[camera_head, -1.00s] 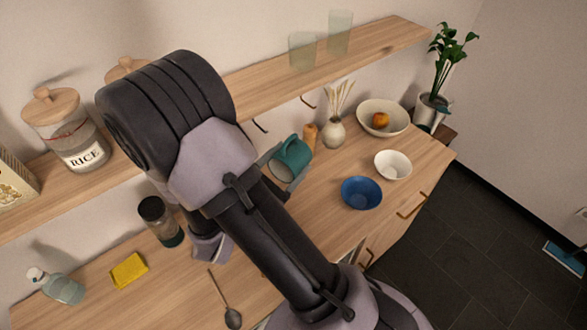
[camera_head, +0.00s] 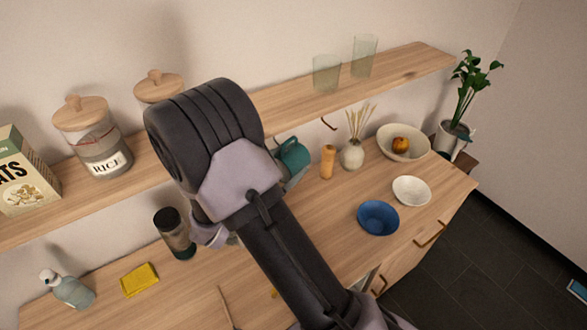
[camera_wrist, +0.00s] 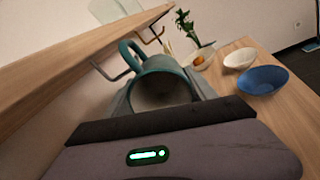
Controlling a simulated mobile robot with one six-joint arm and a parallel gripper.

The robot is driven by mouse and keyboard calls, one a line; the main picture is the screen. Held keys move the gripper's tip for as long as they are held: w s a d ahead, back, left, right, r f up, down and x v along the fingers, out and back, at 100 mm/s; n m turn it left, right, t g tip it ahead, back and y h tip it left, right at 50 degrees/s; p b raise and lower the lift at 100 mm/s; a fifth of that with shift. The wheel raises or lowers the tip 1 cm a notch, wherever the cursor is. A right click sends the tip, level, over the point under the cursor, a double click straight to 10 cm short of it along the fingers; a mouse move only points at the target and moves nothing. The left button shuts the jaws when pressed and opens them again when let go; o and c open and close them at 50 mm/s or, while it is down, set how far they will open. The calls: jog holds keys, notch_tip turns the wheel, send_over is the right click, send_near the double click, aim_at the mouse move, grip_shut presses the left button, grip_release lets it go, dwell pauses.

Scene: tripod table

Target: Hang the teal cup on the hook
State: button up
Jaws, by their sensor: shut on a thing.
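The teal cup (camera_wrist: 163,88) is in my gripper (camera_wrist: 162,97), with a finger on each side, just under the shelf's front edge. Its mouth faces the wrist camera and its handle points up. A dark hook (camera_wrist: 111,73) under the shelf is close to the handle in the wrist view; I cannot tell whether the handle is around it. In the head view the cup (camera_head: 293,154) shows partly behind my arm, and this hook is hidden. A second hook (camera_wrist: 155,35) is farther along the shelf, and it also shows in the head view (camera_head: 329,124).
The wooden shelf (camera_head: 405,70) carries glasses (camera_head: 327,73), jars (camera_head: 95,140) and a box. Below, on the counter (camera_head: 318,235), are an orange bottle (camera_head: 327,161), a reed vase (camera_head: 351,155), bowls (camera_head: 378,217), a dark-lidded jar (camera_head: 175,235) and a yellow sponge (camera_head: 139,280).

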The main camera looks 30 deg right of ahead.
aim_at(282, 165)
jog(key=shift+w+f+b, duration=0.15)
jog(key=shift+w+b, duration=0.05)
jog(key=shift+w, duration=0.5)
jog(key=shift+w+f+b, duration=0.15)
jog(key=shift+w, duration=0.5)
jog(key=shift+f+b, duration=0.3)
jog(key=shift+f, duration=0.1)
jog(key=o, duration=1.9)
jog(key=shift+c, duration=0.2)
jog(key=shift+a, duration=0.1)
